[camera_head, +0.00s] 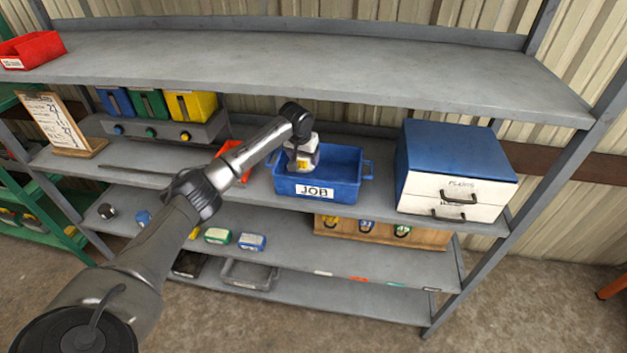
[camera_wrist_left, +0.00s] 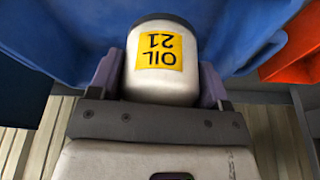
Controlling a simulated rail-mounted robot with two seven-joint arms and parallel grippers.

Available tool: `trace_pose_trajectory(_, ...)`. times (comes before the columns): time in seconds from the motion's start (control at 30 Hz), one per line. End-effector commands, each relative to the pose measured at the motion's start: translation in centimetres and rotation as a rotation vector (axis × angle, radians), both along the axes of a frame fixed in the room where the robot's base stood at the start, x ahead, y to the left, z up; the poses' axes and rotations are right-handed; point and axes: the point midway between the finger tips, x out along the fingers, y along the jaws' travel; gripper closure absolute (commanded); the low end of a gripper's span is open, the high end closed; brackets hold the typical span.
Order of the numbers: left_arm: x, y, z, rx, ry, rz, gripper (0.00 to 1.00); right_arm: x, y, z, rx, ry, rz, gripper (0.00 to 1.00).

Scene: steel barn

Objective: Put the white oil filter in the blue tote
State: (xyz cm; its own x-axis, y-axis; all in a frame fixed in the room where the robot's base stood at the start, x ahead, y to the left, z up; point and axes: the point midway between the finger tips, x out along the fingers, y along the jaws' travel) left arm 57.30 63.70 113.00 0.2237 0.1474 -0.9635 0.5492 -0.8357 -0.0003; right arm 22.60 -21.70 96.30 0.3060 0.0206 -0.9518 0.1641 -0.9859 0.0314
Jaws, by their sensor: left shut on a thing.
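The white oil filter (camera_wrist_left: 158,88) has a yellow label reading OIL 21, which appears upside down in the left wrist view. My left gripper (camera_wrist_left: 160,78) is shut on it, one finger on each side. In the head view the filter (camera_head: 301,164) and the left gripper (camera_head: 302,148) are at the left part of the blue tote (camera_head: 348,190), within its opening. The tote is labelled JOB and stands on the middle shelf. I cannot tell whether the filter touches the tote's floor. My right gripper is not in view.
A blue-topped cabinet with white drawers (camera_head: 455,189) stands right of the tote. A red bin (camera_head: 236,160) is left of it, partly behind my arm. The upper shelf (camera_head: 330,65) overhangs at the back. Blue, green and yellow containers (camera_head: 190,106) and a clipboard (camera_head: 58,122) are further left.

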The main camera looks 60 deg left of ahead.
Motion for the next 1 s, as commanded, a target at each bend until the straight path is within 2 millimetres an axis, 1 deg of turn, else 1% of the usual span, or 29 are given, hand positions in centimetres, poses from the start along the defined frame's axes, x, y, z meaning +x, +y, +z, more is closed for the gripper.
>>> trace_pose_trajectory(0.03, 0.0, 0.0, -0.8, -0.001, 0.002, 0.0, 0.59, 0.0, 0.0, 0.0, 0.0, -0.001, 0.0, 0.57)
trace_pose_trajectory(0.1, 0.0, 0.0, -1.6, -0.001, 0.002, 0.0, 0.59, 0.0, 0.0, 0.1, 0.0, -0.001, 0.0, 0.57)
trace_pose_trajectory(0.27, 0.0, 0.0, -2.6, 0.0, -0.001, 0.0, 0.59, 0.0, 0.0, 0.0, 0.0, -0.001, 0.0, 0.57)
trace_pose_trajectory(0.33, 0.0, -0.1, -3.3, -0.001, 0.0, -0.001, 0.59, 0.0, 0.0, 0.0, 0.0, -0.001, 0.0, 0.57)
trace_pose_trajectory(0.5, 0.0, -0.1, -5.8, -0.001, 0.001, 0.0, 0.59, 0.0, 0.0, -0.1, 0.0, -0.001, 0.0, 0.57)
trace_pose_trajectory(0.6, 0.0, -0.1, -6.9, 0.0, 0.0, 0.0, 0.59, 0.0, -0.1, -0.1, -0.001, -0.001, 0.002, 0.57)
trace_pose_trajectory(0.73, 0.0, -0.1, -7.5, 0.001, -0.001, -0.001, 0.59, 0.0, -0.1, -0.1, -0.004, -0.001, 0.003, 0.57)
trace_pose_trajectory(1.0, 0.0, -0.1, -7.5, 0.0, -0.001, -0.001, 0.59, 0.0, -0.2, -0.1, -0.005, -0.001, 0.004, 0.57)
